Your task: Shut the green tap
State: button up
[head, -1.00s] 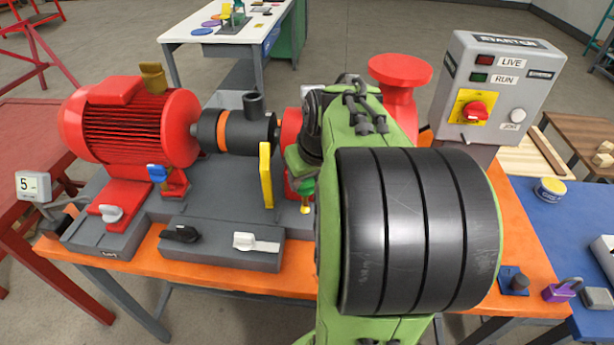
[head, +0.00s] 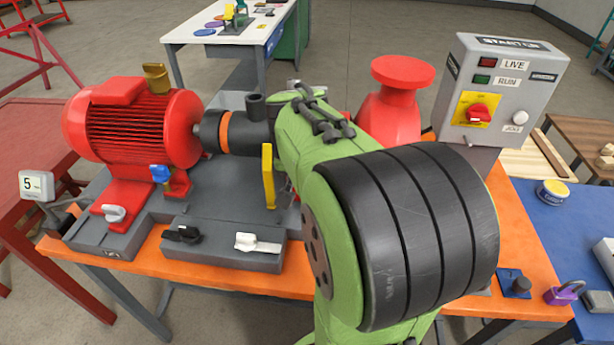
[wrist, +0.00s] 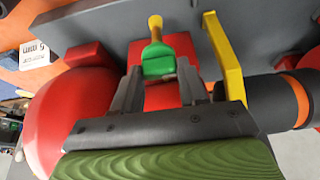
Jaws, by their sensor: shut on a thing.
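The green tap handle (wrist: 158,62) shows in the wrist view, against a red block, with a yellow spout (wrist: 155,25) beyond it. My gripper (wrist: 159,70) has one finger on each side of the green handle and is shut on it. In the head view my green and black arm covers both the gripper and the green tap. The tap's body is partly hidden in the wrist view.
A yellow upright lever (head: 268,175) stands close beside the tap and also shows in the wrist view (wrist: 222,55). A red motor (head: 132,120), a blue tap (head: 160,174), a black switch (head: 183,234) and a white switch (head: 255,243) are to the left. A control box (head: 500,95) stands right.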

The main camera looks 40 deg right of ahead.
dwell(0.3)
jog(key=o, duration=1.1)
jog(key=shift+c, duration=0.2)
jog(key=p+v, duration=0.5)
jog(key=v, duration=1)
jog(key=shift+r+p, duration=0.3)
jog(key=shift+r, duration=0.05)
jog(key=shift+a, duration=0.1)
